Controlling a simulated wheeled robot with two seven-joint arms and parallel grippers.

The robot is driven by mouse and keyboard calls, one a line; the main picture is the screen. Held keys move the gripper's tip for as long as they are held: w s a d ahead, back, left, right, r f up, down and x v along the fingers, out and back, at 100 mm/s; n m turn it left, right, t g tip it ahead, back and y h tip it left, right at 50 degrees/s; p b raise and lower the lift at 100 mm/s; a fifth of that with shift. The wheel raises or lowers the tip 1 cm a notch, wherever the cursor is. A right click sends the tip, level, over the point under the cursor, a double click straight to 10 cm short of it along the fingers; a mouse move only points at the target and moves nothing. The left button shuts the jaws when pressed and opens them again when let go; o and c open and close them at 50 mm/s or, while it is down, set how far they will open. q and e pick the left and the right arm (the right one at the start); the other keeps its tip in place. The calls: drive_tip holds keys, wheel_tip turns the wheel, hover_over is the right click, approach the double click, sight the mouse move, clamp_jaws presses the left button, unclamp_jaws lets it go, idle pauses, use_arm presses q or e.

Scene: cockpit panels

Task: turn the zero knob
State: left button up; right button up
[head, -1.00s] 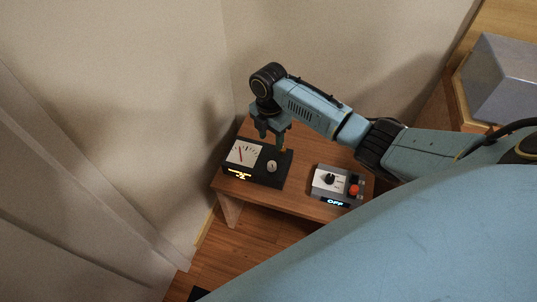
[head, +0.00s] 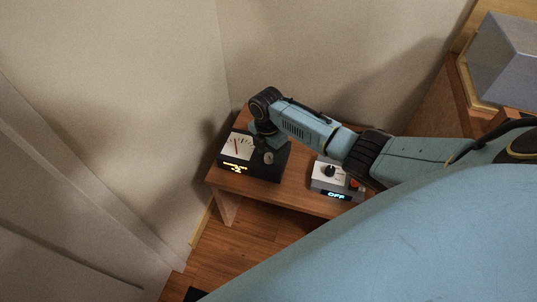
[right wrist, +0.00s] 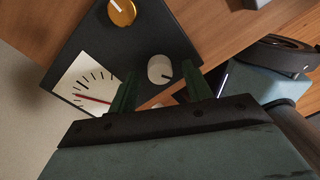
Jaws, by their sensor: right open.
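A black meter box (head: 252,172) with a white dial and red needle sits on the small wooden table. It has a pale grey knob (head: 268,158), which also shows in the right wrist view (right wrist: 160,69), and a gold knob (right wrist: 122,11). Neither knob shows a readable label, so I cannot tell which is the zero knob. My right gripper (head: 265,143) is low over the box. In the right wrist view its open, empty fingers (right wrist: 162,85) appear on either side of the grey knob. I cannot tell whether they touch it. The gold knob is hidden in the head view.
A grey control box (head: 335,183) with a black knob, a red button and an OFF display stands to the right on the table (head: 300,190). My right forearm passes close above it. Walls lie behind and left. A grey block (head: 505,65) stands at upper right.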

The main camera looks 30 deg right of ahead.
use_arm(q)
drive_tip(key=shift+s+d+r, duration=0.1)
drive_tip(key=shift+r, duration=0.15)
use_arm(e)
drive_tip(key=shift+f, duration=0.2)
drive_tip(key=shift+c, duration=0.4)
drive_tip(key=c, duration=0.9)
drive_tip(key=m+p, duration=0.3)
drive_tip(key=shift+r, duration=0.15)
drive_tip(key=m+p, duration=0.3)
drive_tip(key=m, duration=0.3)
drive_tip(key=shift+p, duration=0.35)
use_arm(q)
drive_tip(key=s+a+f, duration=0.2)
drive_tip(key=a+f, duration=0.1)
drive_tip(key=f, duration=0.5)
drive_tip(key=s+a+f+g+y, duration=0.1)
drive_tip(key=a+f, duration=0.3)
drive_tip(key=f, duration=0.5)
drive_tip(key=shift+s+f+p, duration=0.15)
drive_tip(key=shift+s+p, duration=0.25)
drive_tip(key=shift+s, duration=0.15)
use_arm(e)
drive_tip(key=shift+m, duration=1.4)
drive_tip(key=shift+y, duration=0.3)
drive_tip(key=o, duration=1)
